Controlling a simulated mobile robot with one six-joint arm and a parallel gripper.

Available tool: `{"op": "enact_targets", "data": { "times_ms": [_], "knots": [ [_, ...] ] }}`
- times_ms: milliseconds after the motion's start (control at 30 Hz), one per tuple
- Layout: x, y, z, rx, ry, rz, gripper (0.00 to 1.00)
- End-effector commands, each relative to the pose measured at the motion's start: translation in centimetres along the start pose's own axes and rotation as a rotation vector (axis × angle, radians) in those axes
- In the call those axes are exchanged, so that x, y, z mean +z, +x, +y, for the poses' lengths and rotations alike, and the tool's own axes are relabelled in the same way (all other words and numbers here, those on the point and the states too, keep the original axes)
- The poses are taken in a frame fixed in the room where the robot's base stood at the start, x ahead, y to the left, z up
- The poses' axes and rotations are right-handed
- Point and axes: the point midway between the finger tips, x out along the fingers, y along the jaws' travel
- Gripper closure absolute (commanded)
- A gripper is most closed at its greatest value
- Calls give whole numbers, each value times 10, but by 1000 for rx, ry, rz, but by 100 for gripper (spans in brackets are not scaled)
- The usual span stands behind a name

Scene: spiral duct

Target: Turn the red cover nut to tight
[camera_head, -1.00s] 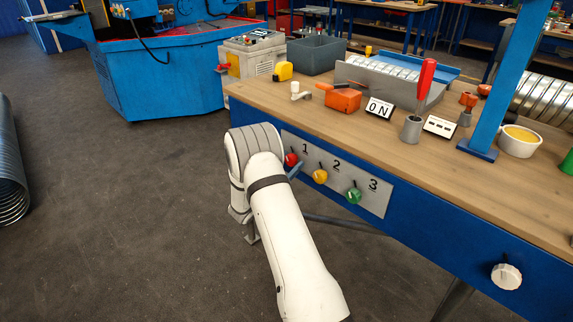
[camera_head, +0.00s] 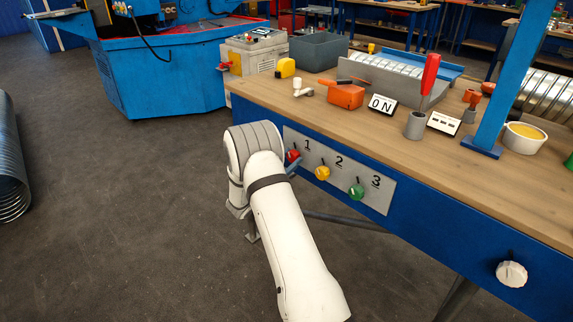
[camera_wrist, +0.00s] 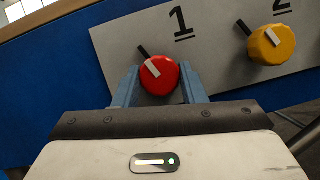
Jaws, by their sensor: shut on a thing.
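The red cover nut (camera_wrist: 159,76) sits on the grey panel under the number 1. It has a white pointer mark and a dark mark at its upper left. My gripper (camera_wrist: 158,88) has its two blue fingers on either side of the nut, shut on it. In the head view the red nut (camera_head: 293,156) shows beside my wrist, and my arm hides most of my gripper (camera_head: 294,167).
A yellow nut (camera_head: 322,172) under 2 and a green nut (camera_head: 356,190) under 3 share the panel (camera_head: 375,200). A white knob (camera_head: 511,274) is on the bench front at right.

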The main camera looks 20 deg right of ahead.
Motion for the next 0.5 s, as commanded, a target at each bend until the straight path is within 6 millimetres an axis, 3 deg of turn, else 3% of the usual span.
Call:
{"op": "enact_targets", "data": {
  "times_ms": [500],
  "knots": [
    [-4, 3, -2, -194, 435, -4, 85]
  ]
}}
